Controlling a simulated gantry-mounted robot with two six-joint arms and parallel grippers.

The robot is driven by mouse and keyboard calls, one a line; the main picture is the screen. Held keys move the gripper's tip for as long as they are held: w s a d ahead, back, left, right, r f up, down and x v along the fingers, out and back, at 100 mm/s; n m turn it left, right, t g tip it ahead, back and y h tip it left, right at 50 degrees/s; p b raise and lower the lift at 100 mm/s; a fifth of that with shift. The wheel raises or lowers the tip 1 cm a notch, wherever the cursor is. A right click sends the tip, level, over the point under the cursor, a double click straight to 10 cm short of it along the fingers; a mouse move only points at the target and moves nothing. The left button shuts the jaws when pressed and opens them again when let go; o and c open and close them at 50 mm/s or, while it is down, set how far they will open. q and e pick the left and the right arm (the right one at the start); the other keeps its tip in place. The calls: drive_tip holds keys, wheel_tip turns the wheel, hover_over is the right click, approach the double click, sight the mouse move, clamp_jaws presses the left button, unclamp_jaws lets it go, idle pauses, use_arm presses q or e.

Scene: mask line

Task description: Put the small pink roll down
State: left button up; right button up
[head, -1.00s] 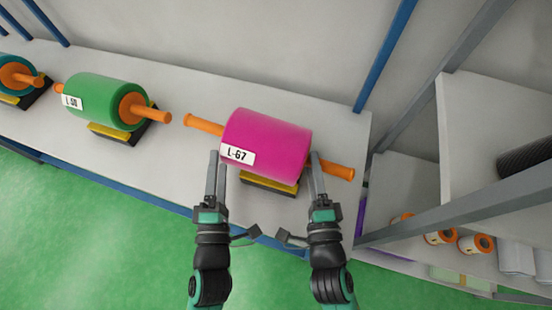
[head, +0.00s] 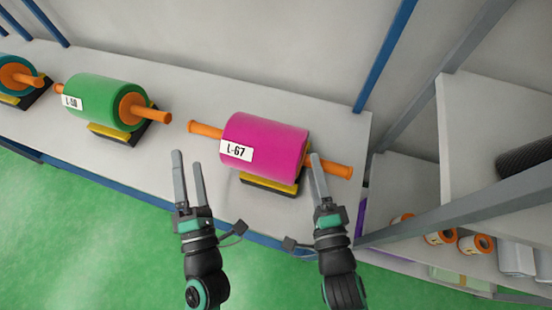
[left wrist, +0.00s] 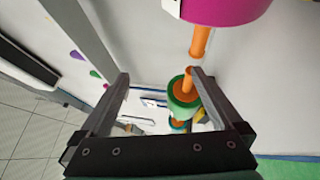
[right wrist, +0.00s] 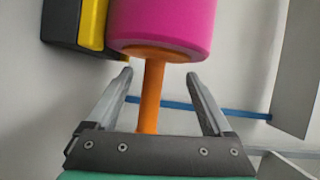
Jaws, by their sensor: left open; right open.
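The small pink roll (head: 270,142), labelled L-67, sits on a black and yellow cradle (head: 268,186) on the long grey shelf. Its orange shaft sticks out at both ends. My left gripper (head: 188,153) is open and empty, left of the roll and clear of the shaft's left end (head: 205,129). In the left wrist view the roll (left wrist: 215,8) is at the top edge, beyond the fingers. My right gripper (head: 316,158) is open by the shaft's right end (head: 335,170). In the right wrist view the shaft (right wrist: 151,95) shows between the spread fingers, below the roll (right wrist: 162,22).
A green roll (head: 105,103) labelled L-50 and a teal roll (head: 14,75) sit on cradles to the left. A grey rack (head: 460,215) with small orange-ended rolls stands at the right. The shelf (head: 180,180) is bare between the green and pink rolls.

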drive_tip(key=shift+o, duration=0.7)
use_arm(q)
drive_tip(key=shift+s, duration=0.1)
drive_tip(key=v, duration=1.1)
drive_tip(key=shift+s, duration=0.35)
use_arm(e)
drive_tip(key=s+d, duration=0.1)
drive_tip(key=s, duration=1.1)
drive_tip(key=shift+d+r, duration=0.2)
drive_tip(key=shift+r, duration=0.1)
use_arm(q)
drive_tip(key=shift+d+f, duration=0.1)
